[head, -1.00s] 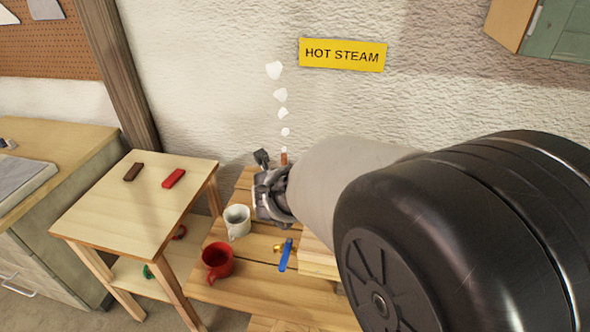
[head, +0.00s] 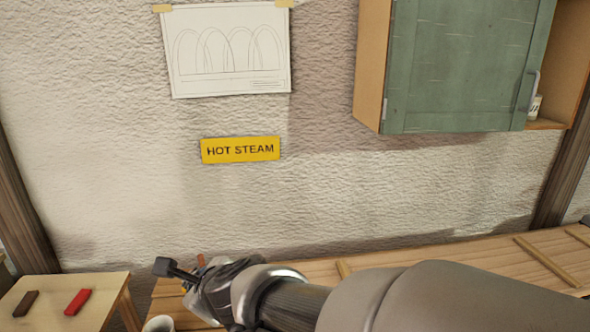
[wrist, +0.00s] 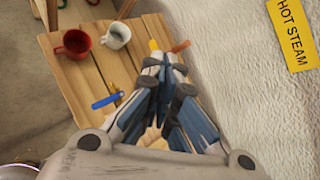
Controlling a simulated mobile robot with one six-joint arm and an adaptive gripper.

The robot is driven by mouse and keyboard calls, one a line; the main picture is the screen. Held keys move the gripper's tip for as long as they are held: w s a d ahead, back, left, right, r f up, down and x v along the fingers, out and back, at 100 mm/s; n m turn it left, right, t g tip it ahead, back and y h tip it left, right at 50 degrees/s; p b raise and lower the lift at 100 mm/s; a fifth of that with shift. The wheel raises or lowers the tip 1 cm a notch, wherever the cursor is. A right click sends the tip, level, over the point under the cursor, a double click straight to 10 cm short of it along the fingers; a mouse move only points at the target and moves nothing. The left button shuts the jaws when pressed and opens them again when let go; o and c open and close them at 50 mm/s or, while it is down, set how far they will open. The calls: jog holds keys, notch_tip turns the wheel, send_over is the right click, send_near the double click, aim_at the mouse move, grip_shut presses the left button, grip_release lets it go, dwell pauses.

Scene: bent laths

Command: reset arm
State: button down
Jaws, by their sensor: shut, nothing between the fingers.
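My gripper (wrist: 165,67) is shut and empty in the wrist view, with its fingers together above the wooden bench (wrist: 82,80). In the head view my arm comes in from the lower right, and its wrist end is low, left of centre; the fingertips cannot be made out there. An orange-brown pipe end (wrist: 180,46) and a small yellow piece (wrist: 154,45) show just past the fingers; I cannot tell whether they touch. A blue lever (wrist: 107,101) lies on the bench to the left of the fingers.
A red mug (wrist: 73,45) and a white mug (wrist: 117,35) stand on the bench. A side table (head: 107,290) holds a dark brown block (head: 26,303) and a red block (head: 77,301). A yellow HOT STEAM sign (head: 240,149) and a green-doored cabinet (head: 455,65) are on the wall.

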jog(key=s+d+r+n+g, duration=0.1)
jog(key=s+d+n, duration=0.2)
jog(key=d+n, duration=0.35)
jog(key=s+d+r+n, duration=0.2)
jog(key=s+d+n, duration=0.2)
jog(key=d+n, duration=0.3)
jog(key=s+d+f+n+h, duration=0.2)
jog(key=s+d, duration=0.2)
jog(key=d, duration=0.3)
jog(key=s+d+f+n+g+h, duration=0.1)
jog(key=s+d+f+n+h, duration=0.1)
jog(key=d, duration=0.4)
jog(key=s+d+f+n+g+h, duration=0.1)
jog(key=s+d+n+h, duration=0.2)
jog(key=s+d, duration=0.3)
jog(key=shift+s+d+f+n, duration=0.15)
jog(key=shift+d+f+n, duration=0.35)
jog(key=shift+d, duration=0.3)
jog(key=shift+r, duration=0.1)
